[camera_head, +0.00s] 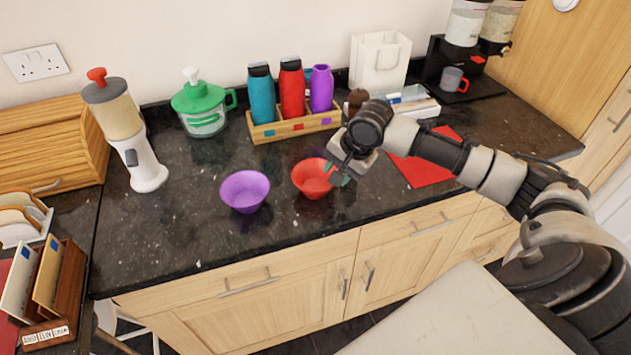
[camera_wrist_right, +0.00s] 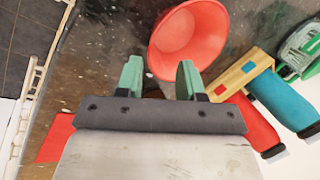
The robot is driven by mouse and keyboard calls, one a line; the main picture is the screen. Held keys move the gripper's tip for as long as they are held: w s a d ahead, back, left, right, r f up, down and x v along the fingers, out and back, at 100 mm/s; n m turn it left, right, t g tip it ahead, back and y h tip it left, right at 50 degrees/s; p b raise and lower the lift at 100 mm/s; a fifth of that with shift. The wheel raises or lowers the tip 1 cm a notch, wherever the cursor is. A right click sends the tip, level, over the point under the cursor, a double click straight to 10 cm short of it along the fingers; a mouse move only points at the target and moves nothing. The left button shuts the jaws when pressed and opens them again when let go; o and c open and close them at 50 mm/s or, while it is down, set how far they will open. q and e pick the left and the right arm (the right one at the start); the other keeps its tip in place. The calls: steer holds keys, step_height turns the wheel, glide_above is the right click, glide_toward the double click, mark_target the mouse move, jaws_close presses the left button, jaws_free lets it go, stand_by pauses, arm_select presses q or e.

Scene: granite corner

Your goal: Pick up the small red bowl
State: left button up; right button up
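The small red bowl (camera_head: 308,180) stands upright on the dark granite counter, right of a purple bowl (camera_head: 245,191). My right gripper (camera_head: 336,174) is at the red bowl's right side, its green fingertips overlapping the rim in the head view. In the right wrist view the gripper (camera_wrist_right: 160,77) is open, with a gap between its two fingers. The red bowl (camera_wrist_right: 188,42) shows just past the fingertips there, its near edge partly behind the right-hand finger. I cannot tell whether a finger touches the bowl. My left gripper is not in view.
Behind the bowls stands a wooden caddy (camera_head: 293,126) with blue, red and purple bottles. A green-lidded jug (camera_head: 203,117) and a blender (camera_head: 142,165) stand left. A red mat (camera_head: 421,172) lies right, under my arm. The counter's front edge is close to the bowls.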

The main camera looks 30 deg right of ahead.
mark_target(332, 187)
steer(key=shift+s+p+x, duration=0.2)
steer(key=shift+p+x, duration=0.1)
steer(key=shift+x, duration=1.25)
steer(key=shift+s+p+x, duration=0.2)
steer(key=shift+p+x, duration=0.1)
steer(key=shift+x, duration=1.25)
steer(key=shift+d+f, duration=0.1)
steer(key=shift+d, duration=0.05)
jaws_close()
